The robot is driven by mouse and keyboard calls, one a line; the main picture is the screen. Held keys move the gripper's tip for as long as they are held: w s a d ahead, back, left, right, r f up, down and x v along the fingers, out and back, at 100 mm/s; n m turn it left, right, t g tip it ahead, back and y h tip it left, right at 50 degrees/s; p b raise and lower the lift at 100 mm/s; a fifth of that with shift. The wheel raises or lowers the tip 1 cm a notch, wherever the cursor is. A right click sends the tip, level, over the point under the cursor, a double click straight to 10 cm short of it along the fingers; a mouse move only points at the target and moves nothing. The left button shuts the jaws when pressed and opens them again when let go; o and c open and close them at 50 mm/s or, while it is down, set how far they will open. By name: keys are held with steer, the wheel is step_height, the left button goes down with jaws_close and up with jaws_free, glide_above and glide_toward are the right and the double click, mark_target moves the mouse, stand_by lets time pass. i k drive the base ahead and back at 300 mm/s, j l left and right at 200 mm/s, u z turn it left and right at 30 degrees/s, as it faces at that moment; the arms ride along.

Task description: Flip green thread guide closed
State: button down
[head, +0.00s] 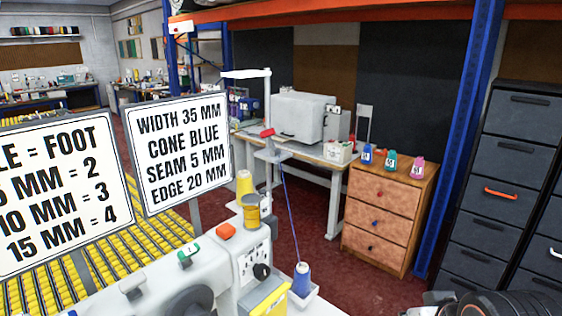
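A small green part (189,250), which looks like the green thread guide, sits on top of the white sewing machine (215,278) in the lower middle of the head view. It is too small to tell whether it stands open or closed. A blue thread runs from a blue cone (301,279) on a small white tray up to the red-tipped arm of the thread stand (267,133). My gripper's fingers are not in view. Dark rounded parts at the bottom right edge may belong to my arm.
Two signs (182,150) stand at left before yellow rollers (105,262). A wooden drawer unit (388,215) and dark cabinets (512,185) stand at right, with red floor between.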

mark_target(184, 255)
steer(key=k+j+u, duration=0.15)
steer(key=u, duration=1.05)
